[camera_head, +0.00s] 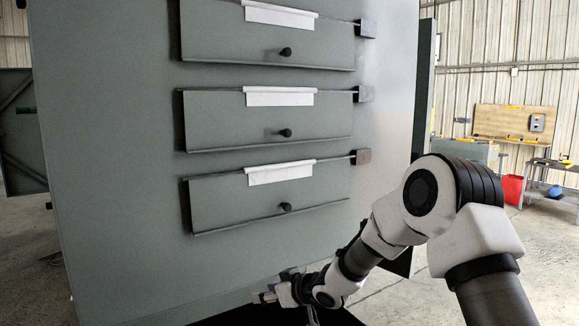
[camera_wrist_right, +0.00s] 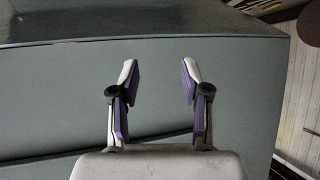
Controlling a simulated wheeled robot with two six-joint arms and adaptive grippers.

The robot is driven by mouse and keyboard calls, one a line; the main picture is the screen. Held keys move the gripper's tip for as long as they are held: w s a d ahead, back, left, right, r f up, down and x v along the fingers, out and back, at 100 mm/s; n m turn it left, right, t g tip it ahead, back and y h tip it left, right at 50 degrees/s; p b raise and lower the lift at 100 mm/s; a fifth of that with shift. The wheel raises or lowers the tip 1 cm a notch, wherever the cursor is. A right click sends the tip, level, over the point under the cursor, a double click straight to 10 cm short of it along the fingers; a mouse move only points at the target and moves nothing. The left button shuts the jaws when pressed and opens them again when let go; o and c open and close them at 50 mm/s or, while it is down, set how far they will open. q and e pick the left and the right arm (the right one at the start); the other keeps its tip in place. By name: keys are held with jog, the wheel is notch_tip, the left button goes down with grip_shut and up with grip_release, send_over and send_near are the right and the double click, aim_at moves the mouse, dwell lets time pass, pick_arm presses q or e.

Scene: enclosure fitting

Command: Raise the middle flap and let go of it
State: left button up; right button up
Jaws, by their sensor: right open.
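The middle flap (camera_head: 220,122) is a grey panel on the tall grey enclosure (camera_head: 120,190). It hangs down, with a dark knob (camera_head: 286,132) near its lower edge and a white label strip (camera_head: 280,97) at its top. My right gripper (camera_head: 262,296) is low in front of the enclosure, well below the middle flap and apart from it. In the right wrist view the right gripper (camera_wrist_right: 160,75) is open and empty, its purple-padded fingers spread before a plain grey surface. My left gripper is not in view.
An upper flap (camera_head: 220,35) and a lower flap (camera_head: 225,200), each with a knob, hang above and below the middle one. Small square tabs (camera_head: 363,94) stick out at the flaps' right ends. A workbench (camera_head: 555,165) and red bin (camera_head: 513,190) stand far right.

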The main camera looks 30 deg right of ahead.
jog(key=w+d+r+n+t, duration=0.15)
jog(key=d+r, duration=0.25)
jog(key=r, duration=0.7)
jog(key=w+d+r+n+t, duration=0.1)
jog(key=w+d+r+t, duration=0.15)
jog(key=r, duration=0.95)
jog(key=t, duration=0.2)
send_near(289, 134)
jog(key=w, duration=0.2)
jog(key=shift+n+h, duration=0.35)
jog(key=shift+h, duration=0.05)
jog(key=x, duration=0.2)
jog(key=p+x, duration=0.1)
jog(key=x, duration=0.1)
jog(key=p+x, duration=0.1)
jog(key=x, duration=0.1)
jog(key=shift+w+a+r, duration=0.15)
jog(key=shift+w+a, duration=0.1)
jog(key=shift+a, duration=0.2)
jog(key=shift+w+p, duration=0.35)
jog(key=shift+w, duration=0.05)
jog(key=shift+a, duration=0.1)
grip_shut()
